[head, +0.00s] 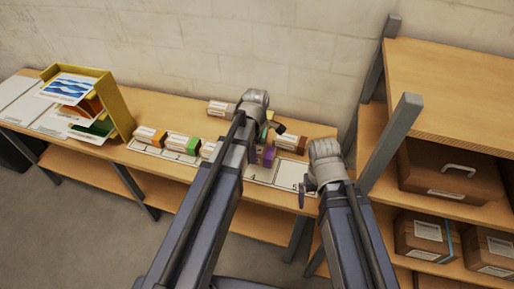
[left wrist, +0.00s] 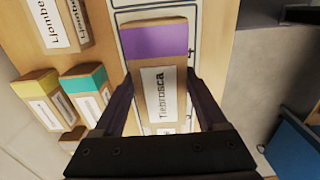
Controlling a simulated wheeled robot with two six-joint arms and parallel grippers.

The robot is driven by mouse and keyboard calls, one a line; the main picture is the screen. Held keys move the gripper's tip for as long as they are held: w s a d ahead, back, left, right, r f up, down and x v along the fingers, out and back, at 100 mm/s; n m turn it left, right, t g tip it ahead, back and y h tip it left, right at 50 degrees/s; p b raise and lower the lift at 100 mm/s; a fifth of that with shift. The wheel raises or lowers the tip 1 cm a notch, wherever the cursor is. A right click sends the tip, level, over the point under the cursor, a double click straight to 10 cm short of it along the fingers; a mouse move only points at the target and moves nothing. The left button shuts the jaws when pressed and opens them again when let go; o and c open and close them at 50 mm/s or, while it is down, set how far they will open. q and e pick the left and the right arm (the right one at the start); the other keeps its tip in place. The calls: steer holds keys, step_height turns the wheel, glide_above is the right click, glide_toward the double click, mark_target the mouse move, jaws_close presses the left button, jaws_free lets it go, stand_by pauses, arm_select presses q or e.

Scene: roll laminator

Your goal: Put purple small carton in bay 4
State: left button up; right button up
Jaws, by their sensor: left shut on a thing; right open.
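The purple small carton (head: 268,157) is at my left gripper (head: 264,148) in the head view, above the marked bays on the table. The left wrist view shows its purple end and a white label, with the carton (left wrist: 158,65) between the two fingers of my left gripper (left wrist: 166,90), which is shut on it. Outlined bays (head: 288,175) lie on the table's right part; their numbers are too small to read surely. My right gripper (head: 303,194) is open and empty at the table's right end. My left arm hides part of the bay row.
Orange (head: 150,135) and green (head: 182,143) cartons stand in the row to the left. A brown carton (head: 291,143) stands behind the bays. A yellow rack (head: 115,98) holds papers. A shelf unit (head: 450,92) stands at right.

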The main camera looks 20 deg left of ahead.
arm_select(q)
steer(key=shift+f+b, duration=2.15)
steer(key=shift+f, duration=0.15)
steer(key=shift+r, duration=0.1)
steer(key=o, duration=1.6)
steer(key=shift+c, duration=0.2)
step_height(320, 180, up, 8)
steer(key=p, duration=0.8)
steer(key=shift+f, duration=0.25)
